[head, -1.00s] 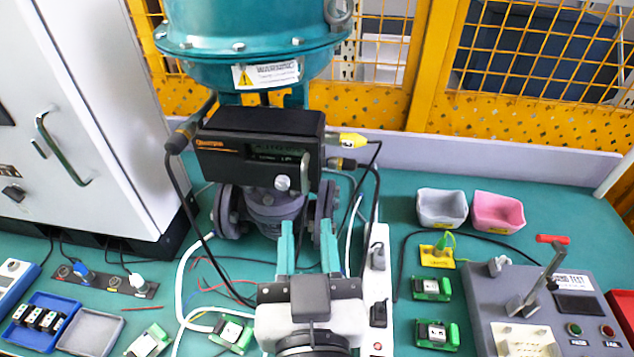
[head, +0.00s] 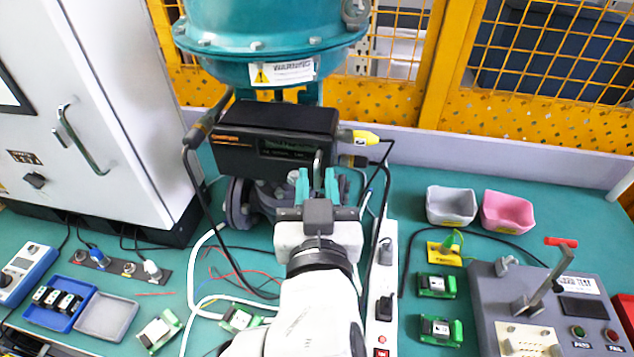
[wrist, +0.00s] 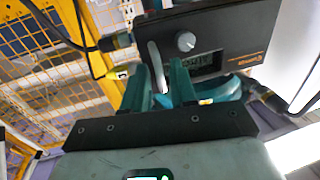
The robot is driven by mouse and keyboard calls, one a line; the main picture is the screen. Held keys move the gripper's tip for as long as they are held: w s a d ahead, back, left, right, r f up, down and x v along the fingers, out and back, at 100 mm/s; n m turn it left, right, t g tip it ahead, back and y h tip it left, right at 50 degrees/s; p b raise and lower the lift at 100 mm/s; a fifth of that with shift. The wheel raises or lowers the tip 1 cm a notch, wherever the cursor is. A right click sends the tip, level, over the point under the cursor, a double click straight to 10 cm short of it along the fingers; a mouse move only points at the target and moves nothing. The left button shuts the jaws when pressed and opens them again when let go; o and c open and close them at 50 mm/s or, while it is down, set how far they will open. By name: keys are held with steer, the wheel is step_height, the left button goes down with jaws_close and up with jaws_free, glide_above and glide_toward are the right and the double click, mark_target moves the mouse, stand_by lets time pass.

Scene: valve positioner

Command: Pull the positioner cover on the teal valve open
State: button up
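The teal valve (head: 265,35) stands at the back, with the black positioner (head: 275,118) mounted below its dome. The positioner cover (head: 285,160) is its front face, with a small display, and looks shut. A light upright handle (head: 317,165) sits near the cover's right edge. In the wrist view the cover (wrist: 240,35) shows its round knob (wrist: 185,41) and the handle (wrist: 158,68). My gripper (head: 317,180) is open, its teal fingers pointing at the handle. In the wrist view the handle's lower end appears between the fingers (wrist: 160,82); I cannot tell whether either touches.
Cables with plugs, one yellow (head: 362,137), leave both sides of the positioner. A white power strip (head: 383,310) lies right of my arm. A grey cabinet (head: 90,120) stands left. Grey (head: 451,206) and pink (head: 508,211) bins and a test box (head: 520,310) are right.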

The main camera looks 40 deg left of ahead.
jaws_close()
stand_by(1.1)
